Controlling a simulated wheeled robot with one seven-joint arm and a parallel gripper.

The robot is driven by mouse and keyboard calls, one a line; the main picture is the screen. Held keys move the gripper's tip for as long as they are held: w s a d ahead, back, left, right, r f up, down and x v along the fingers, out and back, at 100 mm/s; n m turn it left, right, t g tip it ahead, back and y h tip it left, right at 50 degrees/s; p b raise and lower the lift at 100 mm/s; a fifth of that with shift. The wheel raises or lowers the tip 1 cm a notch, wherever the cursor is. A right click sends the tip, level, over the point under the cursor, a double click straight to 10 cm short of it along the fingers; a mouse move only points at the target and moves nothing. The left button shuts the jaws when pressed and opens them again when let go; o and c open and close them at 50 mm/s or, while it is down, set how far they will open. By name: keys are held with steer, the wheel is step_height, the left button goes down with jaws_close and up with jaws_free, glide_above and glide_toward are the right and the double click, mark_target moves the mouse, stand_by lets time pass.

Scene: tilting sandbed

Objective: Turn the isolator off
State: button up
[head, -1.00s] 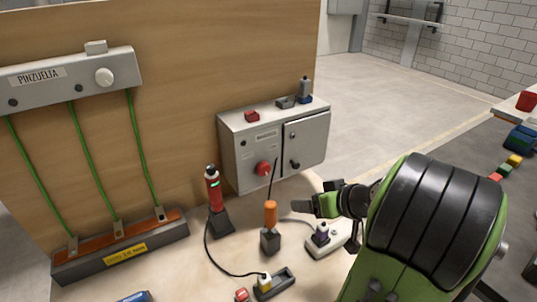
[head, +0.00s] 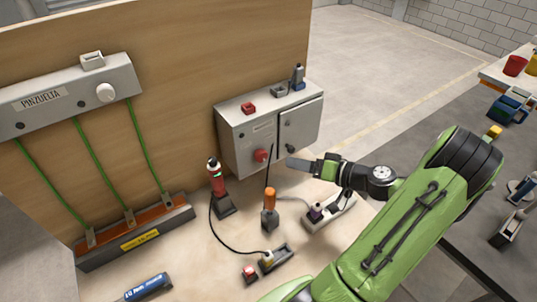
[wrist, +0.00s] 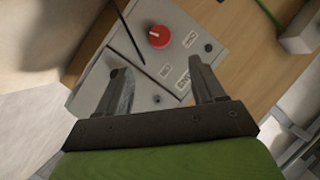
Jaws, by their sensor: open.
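The isolator's round red knob (head: 261,155) sits on the front of a grey metal cabinet (head: 235,133). The wrist view shows the red knob (wrist: 159,37) on the cabinet face, with several small labels below and beside it. My gripper (head: 300,164) is in front of the cabinet, right of the knob and apart from it. In the wrist view, my gripper (wrist: 158,70) has its two fingers spread with nothing between them, and the knob lies beyond the fingertips. I cannot read the knob's setting.
An upright orange-handled tool (head: 269,198) with a thin black shaft stands close in front of the knob. A red cylinder (head: 217,184) stands left of it. A white power strip (head: 327,217) lies below my gripper. A wooden panel (head: 180,90) rises behind.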

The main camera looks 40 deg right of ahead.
mark_target(264, 156)
steer(key=x, duration=1.1)
steer(key=shift+w+f+p, duration=0.1)
steer(key=shift+w+p, duration=0.1)
steer(key=shift+p, duration=0.1)
steer(key=c, duration=1.1)
steer(key=shift+o, duration=0.2)
steer(key=shift+a+f+n+h+b, duration=0.1)
steer(key=shift+n+h+b, duration=0.35)
steer(key=shift+b, duration=0.7)
steer(key=shift+a+n+g+h+b, duration=0.1)
steer(key=shift+n+g+h+b, duration=0.2)
steer(key=shift+n+b, duration=0.35)
steer(key=shift+r, duration=0.25)
steer(key=o, duration=1.1)
steer(key=shift+c, duration=0.2)
